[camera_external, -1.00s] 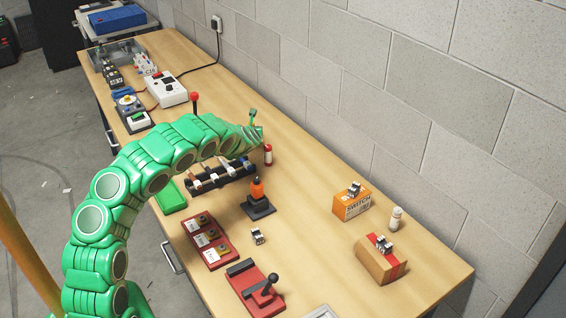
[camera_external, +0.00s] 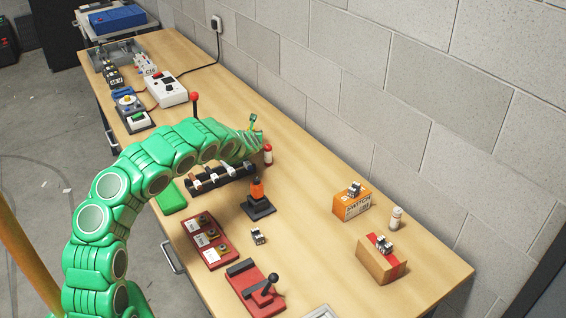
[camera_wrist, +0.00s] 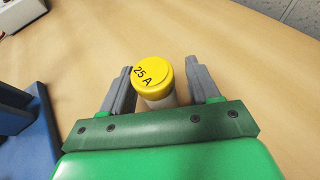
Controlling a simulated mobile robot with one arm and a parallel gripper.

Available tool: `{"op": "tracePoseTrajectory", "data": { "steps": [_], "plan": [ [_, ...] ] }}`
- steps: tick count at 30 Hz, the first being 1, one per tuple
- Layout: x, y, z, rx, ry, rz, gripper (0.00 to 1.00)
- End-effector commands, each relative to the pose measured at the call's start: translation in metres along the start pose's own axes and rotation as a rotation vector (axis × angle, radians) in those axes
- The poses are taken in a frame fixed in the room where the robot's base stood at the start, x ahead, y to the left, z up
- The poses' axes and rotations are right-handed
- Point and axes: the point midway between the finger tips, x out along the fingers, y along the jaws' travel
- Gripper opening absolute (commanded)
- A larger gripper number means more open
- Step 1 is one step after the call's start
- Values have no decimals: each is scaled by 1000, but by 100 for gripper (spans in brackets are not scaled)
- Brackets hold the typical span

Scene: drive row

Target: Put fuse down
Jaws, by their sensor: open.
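The fuse (camera_wrist: 152,76) is a pale cylinder with a yellow cap marked "25 A". In the wrist view it stands between the two grey fingers of my gripper (camera_wrist: 161,72). The fingers are apart, with a clear gap on the fuse's right side and a narrower one on its left. The fuse's lower end is hidden by my gripper, so its contact with the table cannot be seen. In the external view my gripper (camera_external: 258,140) is low over the bench near the wall side, and the yellow fuse is hidden there.
A blue block (camera_wrist: 35,125) is at the left in the wrist view.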

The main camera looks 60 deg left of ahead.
Motion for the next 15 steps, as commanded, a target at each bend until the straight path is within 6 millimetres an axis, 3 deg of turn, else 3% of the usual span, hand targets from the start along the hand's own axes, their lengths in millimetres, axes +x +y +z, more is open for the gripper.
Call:
{"op": "tracePoseTrajectory", "data": {
  "steps": [7, 15],
  "plan": [
    [-7, -1, 3, 1, 0, -1, 61],
    [-30, 0, 4, 3, -2, -1, 61]
  ]
}}
